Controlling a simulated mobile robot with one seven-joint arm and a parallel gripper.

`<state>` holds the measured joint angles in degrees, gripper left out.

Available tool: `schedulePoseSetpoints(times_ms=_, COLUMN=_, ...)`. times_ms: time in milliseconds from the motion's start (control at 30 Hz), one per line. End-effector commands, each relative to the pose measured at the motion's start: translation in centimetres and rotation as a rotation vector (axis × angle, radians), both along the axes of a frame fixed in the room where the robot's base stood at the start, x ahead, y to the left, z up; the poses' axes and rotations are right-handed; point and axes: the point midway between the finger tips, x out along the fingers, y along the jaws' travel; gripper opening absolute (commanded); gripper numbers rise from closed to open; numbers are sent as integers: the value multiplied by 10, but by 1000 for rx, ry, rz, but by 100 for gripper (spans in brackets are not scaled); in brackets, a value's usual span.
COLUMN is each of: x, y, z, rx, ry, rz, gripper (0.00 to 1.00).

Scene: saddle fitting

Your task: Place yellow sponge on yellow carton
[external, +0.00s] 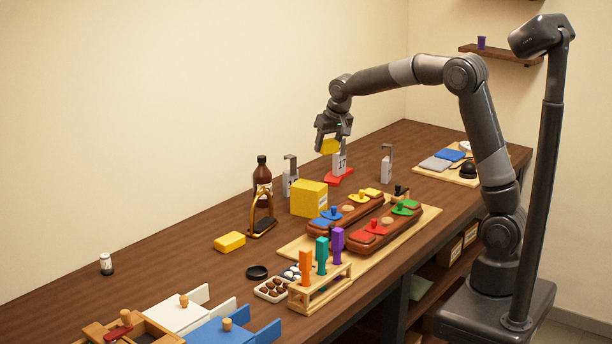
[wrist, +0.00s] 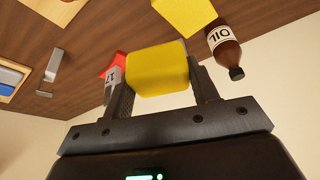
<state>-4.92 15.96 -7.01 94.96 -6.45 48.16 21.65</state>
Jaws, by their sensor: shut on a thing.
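The yellow sponge (external: 329,147) is held between the fingers of my gripper (external: 331,140), up in the air above the table. In the wrist view the sponge (wrist: 158,68) sits between the two fingers of my gripper (wrist: 160,75), its near face plain yellow. The yellow carton (external: 309,199) stands on the table, below and a little left of my gripper in the external view. A part of the carton (wrist: 186,14) shows at the top edge of the wrist view, apart from the sponge. Another yellow block (external: 230,242) lies on the table to the left.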

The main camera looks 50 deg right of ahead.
Motion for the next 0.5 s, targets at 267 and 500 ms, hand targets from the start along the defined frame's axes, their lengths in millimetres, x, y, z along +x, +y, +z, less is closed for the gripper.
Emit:
schedulePoseSetpoints(times_ms=267, x=-16, y=-54, z=8, rx=-2, ry=-3, rz=-48, gripper=32)
schedulePoseSetpoints(times_ms=500, x=2, y=-24, z=-15, rx=-3, ry=-1, rz=-44, gripper=32)
